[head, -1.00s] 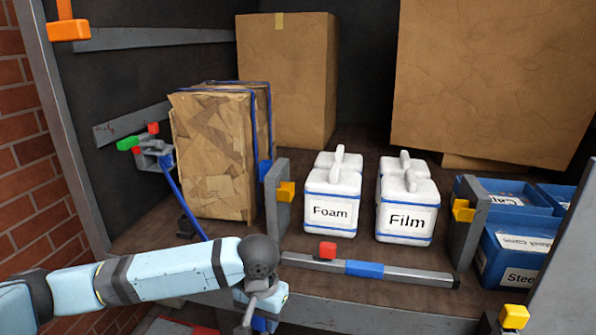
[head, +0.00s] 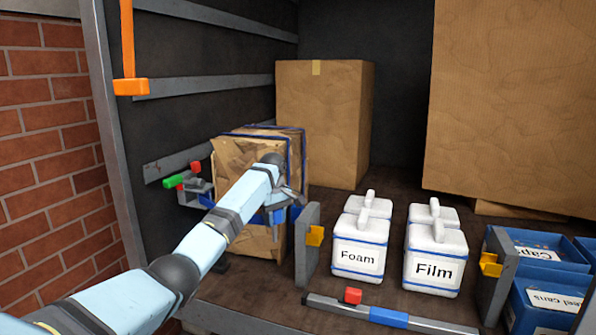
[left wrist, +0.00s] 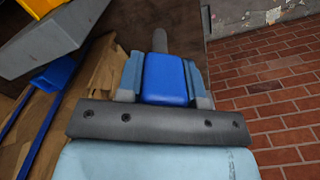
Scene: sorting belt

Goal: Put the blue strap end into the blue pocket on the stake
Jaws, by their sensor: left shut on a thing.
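My left gripper (head: 280,206) is in front of the brown paper-wrapped pack (head: 232,165), just left of the grey stake (head: 307,250). It is shut on the blue strap end, a blue block (left wrist: 165,80) between the fingers in the left wrist view. The blue pocket (head: 296,213) is on the stake's left side, close to the gripper and partly hidden by it. I cannot tell whether the strap end touches the pocket. A yellow clip (head: 315,236) is on the stake's right side. My right gripper is not in view.
A ratchet (head: 190,183) with green and red ends is on the left wall. White Foam (head: 358,258) and Film (head: 432,270) containers stand right of the stake. A grey bar (head: 340,308) lies in front. Blue bins (head: 545,290) stand at right.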

